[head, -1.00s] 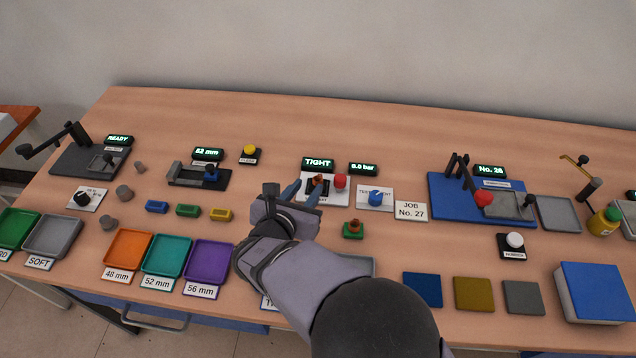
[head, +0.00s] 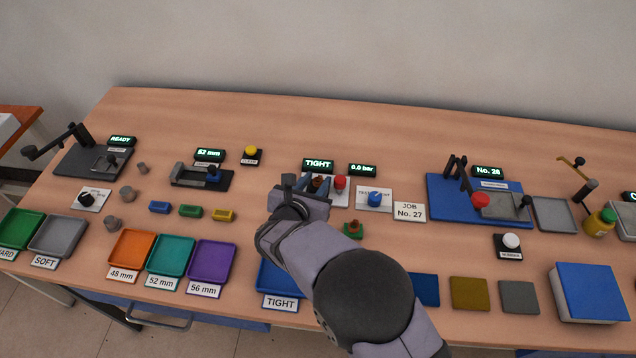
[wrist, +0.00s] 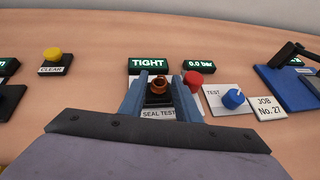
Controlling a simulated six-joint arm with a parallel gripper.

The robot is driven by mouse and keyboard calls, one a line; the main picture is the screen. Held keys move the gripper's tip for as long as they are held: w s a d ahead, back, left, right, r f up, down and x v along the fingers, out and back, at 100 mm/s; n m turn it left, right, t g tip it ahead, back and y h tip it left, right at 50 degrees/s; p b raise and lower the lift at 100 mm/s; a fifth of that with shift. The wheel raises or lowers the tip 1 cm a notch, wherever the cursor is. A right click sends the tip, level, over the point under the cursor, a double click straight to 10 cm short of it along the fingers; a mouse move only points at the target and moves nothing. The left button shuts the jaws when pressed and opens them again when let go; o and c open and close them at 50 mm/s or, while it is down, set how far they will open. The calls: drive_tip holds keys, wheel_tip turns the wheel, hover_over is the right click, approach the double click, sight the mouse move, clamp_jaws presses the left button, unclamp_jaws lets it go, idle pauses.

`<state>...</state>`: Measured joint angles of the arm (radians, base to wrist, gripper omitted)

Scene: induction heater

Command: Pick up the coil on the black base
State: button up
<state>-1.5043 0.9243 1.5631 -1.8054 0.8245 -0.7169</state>
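The copper-coloured coil on a black base (wrist: 158,88) stands upright on the white SEAL TEST plate (wrist: 158,113) below the TIGHT display. In the head view the coil (head: 318,183) is partly hidden by my gripper. My gripper (wrist: 156,78) is open, with one blue finger on each side of the coil. Gaps show between the fingers and the copper part; whether the fingers touch the black base cannot be told. My gripper also shows in the head view (head: 316,186). A similar piece on a green base (head: 353,230) stands on the table in front.
A red button (wrist: 192,79) stands close to the right finger. The blue TEST knob (wrist: 232,99) is farther right, beside the JOB No. 27 card (wrist: 268,108). A yellow CLEAR button (wrist: 53,55) is at left. A blue TIGHT tray (head: 279,277) lies in front.

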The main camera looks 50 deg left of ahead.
sight(316, 190)
clamp_jaws()
wheel_tip(316, 190, up, 10)
drive_tip(key=shift+b, duration=0.4)
